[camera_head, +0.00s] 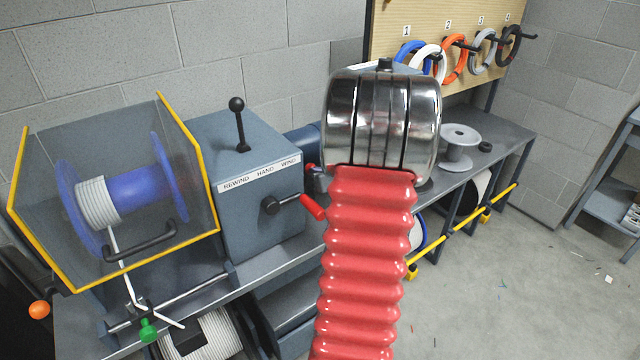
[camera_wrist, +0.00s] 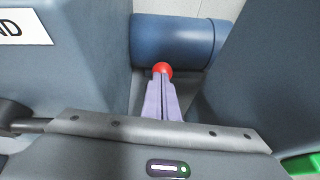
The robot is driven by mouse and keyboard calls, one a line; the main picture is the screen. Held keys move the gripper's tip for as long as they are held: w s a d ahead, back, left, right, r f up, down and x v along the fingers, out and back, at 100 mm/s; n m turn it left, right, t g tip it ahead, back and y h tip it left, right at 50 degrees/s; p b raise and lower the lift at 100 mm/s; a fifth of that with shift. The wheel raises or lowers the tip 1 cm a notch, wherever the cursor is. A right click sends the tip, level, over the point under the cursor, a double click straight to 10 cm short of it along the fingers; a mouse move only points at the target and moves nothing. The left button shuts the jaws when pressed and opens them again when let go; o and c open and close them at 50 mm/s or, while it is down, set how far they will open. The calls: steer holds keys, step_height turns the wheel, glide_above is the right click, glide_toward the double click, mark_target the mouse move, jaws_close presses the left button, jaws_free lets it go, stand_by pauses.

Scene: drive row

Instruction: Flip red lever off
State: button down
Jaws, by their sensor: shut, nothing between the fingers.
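A red ball-shaped knob (camera_wrist: 162,68) shows in the wrist view in front of a blue cylinder, between two grey-blue housings. My gripper (camera_wrist: 161,78) is shut and empty, its two fingers side by side with their tips right at the knob. I cannot tell whether they touch it. The knob's stem is hidden behind my fingers. In the head view a small red part (camera_head: 311,167) shows beside my arm, right of the winder box; it may be the same knob. My fingers are hidden behind my arm there.
A blue cylinder (camera_wrist: 172,42) lies behind. A guarded blue spool (camera_head: 145,190) stands left.

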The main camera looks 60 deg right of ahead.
steer(key=shift+w+d+r, duration=0.3)
steer(key=shift+w+r, duration=0.15)
steer(key=shift+w, duration=0.2)
steer(key=shift+w+d+r, duration=0.25)
steer(key=shift+w+r, duration=0.15)
steer(key=shift+w, duration=0.25)
steer(key=s+a+r, duration=0.4)
steer(key=s+r, duration=0.4)
steer(key=shift+s+a+r, duration=0.25)
steer(key=shift+s+a, duration=0.05)
steer(key=shift+s, duration=0.1)
stand_by(0.5)
